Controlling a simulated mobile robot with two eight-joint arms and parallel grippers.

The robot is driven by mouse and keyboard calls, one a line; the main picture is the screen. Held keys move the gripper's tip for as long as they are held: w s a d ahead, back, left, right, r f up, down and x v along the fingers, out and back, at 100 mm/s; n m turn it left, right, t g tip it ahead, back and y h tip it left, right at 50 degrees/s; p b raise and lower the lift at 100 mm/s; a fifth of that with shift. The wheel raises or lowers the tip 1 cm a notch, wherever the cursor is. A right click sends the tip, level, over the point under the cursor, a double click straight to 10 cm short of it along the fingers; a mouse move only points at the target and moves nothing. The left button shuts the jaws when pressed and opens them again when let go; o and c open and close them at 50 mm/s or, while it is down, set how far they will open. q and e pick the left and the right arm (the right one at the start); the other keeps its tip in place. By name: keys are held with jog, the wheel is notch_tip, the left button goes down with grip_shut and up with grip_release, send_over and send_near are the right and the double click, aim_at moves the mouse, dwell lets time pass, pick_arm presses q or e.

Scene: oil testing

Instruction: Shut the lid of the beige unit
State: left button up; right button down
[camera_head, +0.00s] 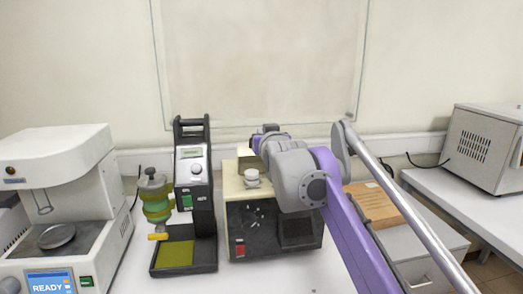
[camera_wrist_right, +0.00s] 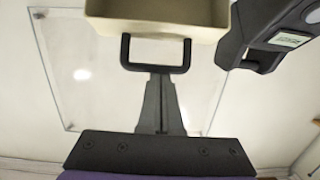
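The beige unit (camera_head: 231,187) stands on the bench in the middle of the head view, with a dark front panel and a red switch. A small white round part sits on its top. A beige lid part (camera_head: 248,163) rises behind that, mostly hidden by my right arm. In the right wrist view, the beige lid (camera_wrist_right: 160,18) fills the top edge, with a black U-shaped handle (camera_wrist_right: 186,58). My right gripper (camera_wrist_right: 159,78) has its fingers together, tips at the handle's crossbar; I cannot tell whether they touch it. My left gripper is out of view.
A black tester (camera_head: 195,190) with a green and yellow vessel (camera_head: 155,195) stands close left of the unit. A white machine (camera_head: 50,190) is farther left. A brown box (camera_head: 373,205) lies right of my arm. Bare bench lies in front.

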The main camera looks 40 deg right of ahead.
pick_arm(q)
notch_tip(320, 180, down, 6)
jog(key=b, duration=0.4)
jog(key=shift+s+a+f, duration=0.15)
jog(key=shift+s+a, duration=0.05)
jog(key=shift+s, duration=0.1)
pick_arm(e)
jog(key=s+a+f+t+h, duration=0.4)
jog(key=s+f+t, duration=0.3)
jog(key=f, duration=0.3)
jog(key=shift+s+a, duration=0.2)
jog(key=shift+s, duration=0.4)
pick_arm(q)
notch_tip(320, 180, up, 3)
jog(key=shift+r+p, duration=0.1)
jog(key=shift+p, duration=1.05)
pick_arm(e)
notch_tip(320, 180, up, 10)
jog(key=shift+r, duration=0.1)
